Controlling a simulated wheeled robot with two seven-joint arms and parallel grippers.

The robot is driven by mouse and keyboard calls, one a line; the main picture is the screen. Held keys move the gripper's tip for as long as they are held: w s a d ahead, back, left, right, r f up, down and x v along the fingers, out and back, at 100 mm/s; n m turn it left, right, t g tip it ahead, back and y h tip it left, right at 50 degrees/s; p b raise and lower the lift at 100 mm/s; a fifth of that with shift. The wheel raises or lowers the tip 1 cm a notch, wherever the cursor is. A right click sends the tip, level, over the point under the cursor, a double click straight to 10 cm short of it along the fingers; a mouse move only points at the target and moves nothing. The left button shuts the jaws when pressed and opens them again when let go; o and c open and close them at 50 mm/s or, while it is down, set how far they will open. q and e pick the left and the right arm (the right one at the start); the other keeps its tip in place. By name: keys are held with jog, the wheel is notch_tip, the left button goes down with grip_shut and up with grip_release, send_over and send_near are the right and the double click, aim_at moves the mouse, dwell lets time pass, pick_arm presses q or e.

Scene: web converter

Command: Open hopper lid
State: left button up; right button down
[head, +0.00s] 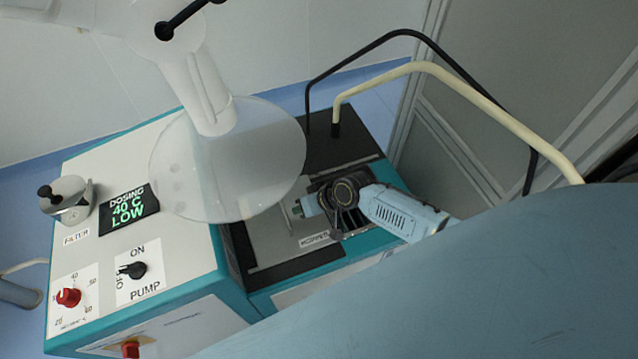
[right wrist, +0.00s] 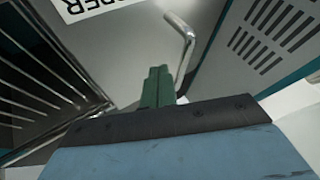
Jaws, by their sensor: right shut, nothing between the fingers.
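The hopper lid (head: 278,232) is a grey metal plate set in the black top section of the machine, lying flat and closed in the head view. A label reading HOPPER (head: 314,239) is on it, and part of that label shows in the right wrist view (right wrist: 92,8). A bent metal handle (right wrist: 184,48) rises from the grey surface in the right wrist view. My right gripper (head: 303,206) is over the lid. Its green fingers (right wrist: 158,88) are shut and empty, just beside the handle; I cannot tell whether they touch it. My left gripper is not in view.
A translucent disc on a white arm (head: 228,160) hangs over the machine, left of my right gripper. A cream rail (head: 450,75) and a black rail (head: 345,65) arch behind. The control panel with display (head: 130,209) and pump knob (head: 132,270) lies left.

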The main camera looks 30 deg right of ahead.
jog(key=shift+s+d+f+b, duration=0.1)
jog(key=shift+d+f+b, duration=0.15)
jog(key=shift+d, duration=0.3)
jog(key=shift+d+f+b, duration=0.15)
jog(key=shift+d+f, duration=0.05)
jog(key=shift+d, duration=0.35)
jog(key=p+v, duration=0.1)
jog(key=v, duration=0.9)
jog(key=shift+d+p, duration=0.2)
jog(key=shift+p, duration=0.15)
jog(key=shift+s+r, duration=0.1)
jog(key=shift+r, duration=0.05)
